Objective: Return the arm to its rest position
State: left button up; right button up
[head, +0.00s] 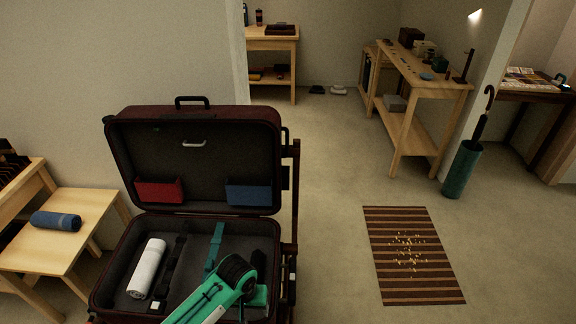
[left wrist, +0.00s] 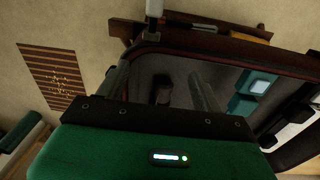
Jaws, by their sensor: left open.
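My left arm reaches over the open dark-red suitcase (head: 112,270) from the bottom of the head view. Its green and black wrist covers the lower right part of the case's base. In the left wrist view my left gripper (left wrist: 160,86) has its two fingers apart, with the case's dark interior behind them. I see nothing held between them. The fingertips cannot be made out clearly in the head view. A white rolled cloth (head: 147,268) lies at the left of the base. A teal strap (head: 215,247) and a black strap lie beside it. My right gripper is not in view.
The raised lid holds a red pocket (head: 159,191) and a blue pocket (head: 248,194). A blue rolled towel (head: 56,221) lies on a low wooden bench (head: 72,250) at left. A striped mat (head: 412,255) lies on open floor at right. Wooden tables stand farther back.

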pick_arm(q)
jog(key=s+a+r+t, duration=0.1)
jog(key=s+a+r, duration=0.25)
jog(key=s, duration=0.35)
jog(key=s+a+r+m+t, duration=0.1)
jog(key=s+a+r, duration=0.2)
jog(key=s+a, duration=0.3)
jog(key=s+a+r+t, duration=0.1)
jog(key=s+a+r, duration=0.25)
jog(key=s, duration=0.45)
notch_tip(320, 180, down, 29)
jog(key=g+p, duration=0.1)
jog(key=p, duration=0.1)
jog(key=s+a+f+g+p, duration=0.1)
jog(key=s+a+f, duration=0.1)
jog(key=s+f, duration=1.6)
jog(key=shift+s+a+m+y, duration=0.3)
jog(key=shift+s+a, duration=0.1)
jog(key=shift+s, duration=0.15)
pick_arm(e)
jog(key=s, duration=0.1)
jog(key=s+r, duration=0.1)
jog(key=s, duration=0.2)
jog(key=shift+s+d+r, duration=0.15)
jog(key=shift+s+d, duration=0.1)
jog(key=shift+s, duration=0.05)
